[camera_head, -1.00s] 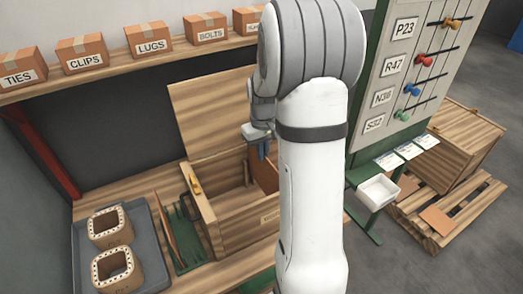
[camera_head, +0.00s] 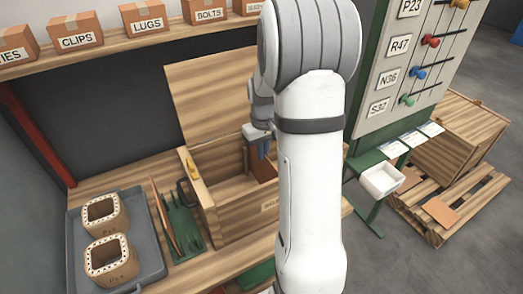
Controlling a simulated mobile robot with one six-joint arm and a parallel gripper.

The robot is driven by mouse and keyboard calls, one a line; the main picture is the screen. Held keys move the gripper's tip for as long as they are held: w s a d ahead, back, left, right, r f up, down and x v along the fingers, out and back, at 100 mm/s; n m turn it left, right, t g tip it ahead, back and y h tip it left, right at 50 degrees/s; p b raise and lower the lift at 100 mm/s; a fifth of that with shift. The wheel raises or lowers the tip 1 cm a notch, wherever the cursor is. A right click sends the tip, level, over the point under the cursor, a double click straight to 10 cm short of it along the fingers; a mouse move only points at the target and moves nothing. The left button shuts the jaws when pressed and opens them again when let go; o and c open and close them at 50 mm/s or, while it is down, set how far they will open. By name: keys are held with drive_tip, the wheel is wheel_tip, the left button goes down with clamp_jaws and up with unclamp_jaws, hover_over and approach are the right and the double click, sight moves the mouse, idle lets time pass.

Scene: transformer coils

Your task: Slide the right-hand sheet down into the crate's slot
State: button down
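The open wooden crate (camera_head: 236,218) stands on the bench with its lid raised at the back. My gripper (camera_head: 263,150), with blue fingers, is over the crate's opening. It appears shut on a reddish-brown sheet (camera_head: 264,170), whose lower part is down inside the crate. My arm hides the sheet's right side, and the crate's front wall hides its lower edge and the slot. Another thin brown sheet (camera_head: 162,217) stands upright in the green rack (camera_head: 186,228), left of the crate.
A grey tray (camera_head: 150,262) with two square coil frames (camera_head: 104,216) is at the left. A shelf (camera_head: 120,48) with labelled boxes runs behind. A board with coloured knobs (camera_head: 420,70), a white bin (camera_head: 381,181) and a pallet (camera_head: 470,205) are at the right.

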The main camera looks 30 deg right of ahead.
drive_tip(key=c, duration=1.5)
unclamp_jaws()
drive_tip(key=shift+c, duration=0.2)
wheel_tip(320, 180, up, 8)
drive_tip(key=shift+f+b, duration=0.1)
drive_tip(key=shift+b, duration=0.25)
